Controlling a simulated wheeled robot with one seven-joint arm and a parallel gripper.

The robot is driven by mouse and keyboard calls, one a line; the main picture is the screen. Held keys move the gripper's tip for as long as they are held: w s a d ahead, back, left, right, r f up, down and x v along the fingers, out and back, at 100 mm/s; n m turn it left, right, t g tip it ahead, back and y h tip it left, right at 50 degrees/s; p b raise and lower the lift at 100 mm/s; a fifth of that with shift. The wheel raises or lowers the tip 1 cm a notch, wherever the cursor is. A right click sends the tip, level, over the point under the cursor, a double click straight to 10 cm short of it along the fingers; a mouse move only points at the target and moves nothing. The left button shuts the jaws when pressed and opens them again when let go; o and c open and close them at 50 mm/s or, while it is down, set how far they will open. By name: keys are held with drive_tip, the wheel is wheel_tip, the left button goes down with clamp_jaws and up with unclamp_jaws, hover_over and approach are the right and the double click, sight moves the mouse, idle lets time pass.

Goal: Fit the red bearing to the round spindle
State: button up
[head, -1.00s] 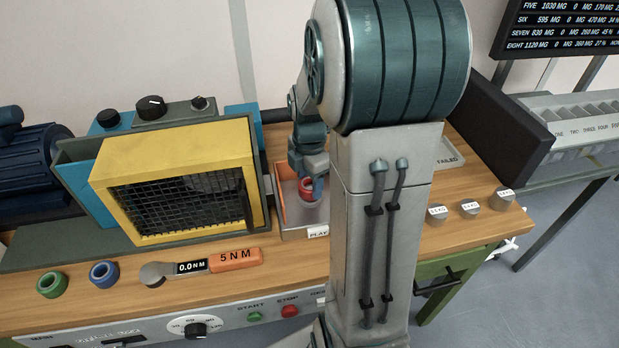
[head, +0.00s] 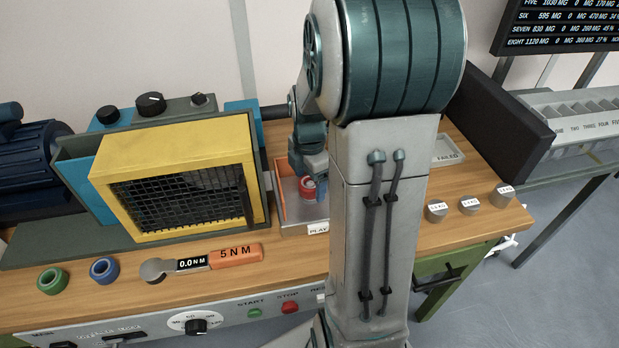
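The red bearing (head: 307,187) is a small red ring, seen in the head view in the orange-sided tray (head: 284,206) labelled PLAY. My gripper (head: 311,180) is at the red bearing, with a blue-grey finger in front of part of it. Whether the fingers are closed on the ring is too small and too hidden to tell. I cannot make out the round spindle; the yellow guard with black mesh (head: 172,150) covers part of the machine to the left of the tray.
A green bearing (head: 52,281) and a blue bearing (head: 104,270) lie on the wooden bench at left. A torque wrench marked 5 NM (head: 236,256) lies in front of the guard. Small labelled weights (head: 470,206) stand at right. My arm hides the bench middle.

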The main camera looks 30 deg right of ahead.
sight(307, 188)
wheel_tip(307, 188, up, 14)
idle(0.6)
drive_tip(key=shift+f, duration=0.1)
drive_tip(key=s+a+f+m+t, duration=0.3)
drive_tip(key=s+a+m, duration=0.9)
drive_tip(key=m, duration=0.6)
drive_tip(key=shift+s+f+m, duration=0.2)
drive_tip(key=shift+f+m, duration=0.2)
drive_tip(key=shift+c, duration=0.3)
